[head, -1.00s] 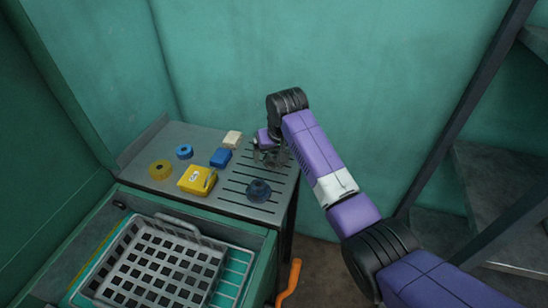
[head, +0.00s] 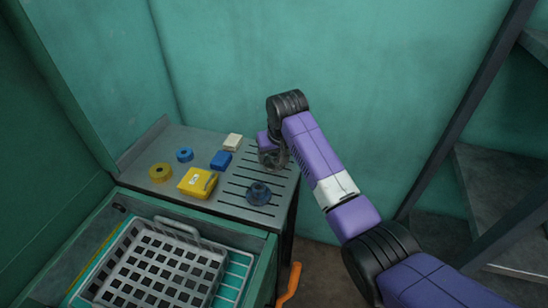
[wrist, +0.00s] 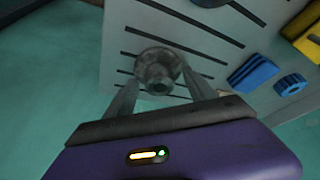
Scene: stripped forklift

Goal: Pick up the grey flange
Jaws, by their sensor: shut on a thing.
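The grey flange (wrist: 157,70), a round part with a raised hub, sits between the two fingers of my gripper (wrist: 160,88) in the wrist view. The fingers press on it from both sides. In the head view my gripper (head: 272,160) is low over the slotted right part of the metal tabletop, near its back right edge. The flange is hard to make out there among the dark fingers. I cannot tell whether it still touches the surface.
A dark blue flanged part (head: 258,193) stands nearer the front. A yellow box (head: 197,182), blue block (head: 221,160), cream block (head: 233,142), blue ring (head: 184,154) and yellow ring (head: 160,172) lie left on the metal tabletop (head: 225,206). A grey basket (head: 160,262) is in front.

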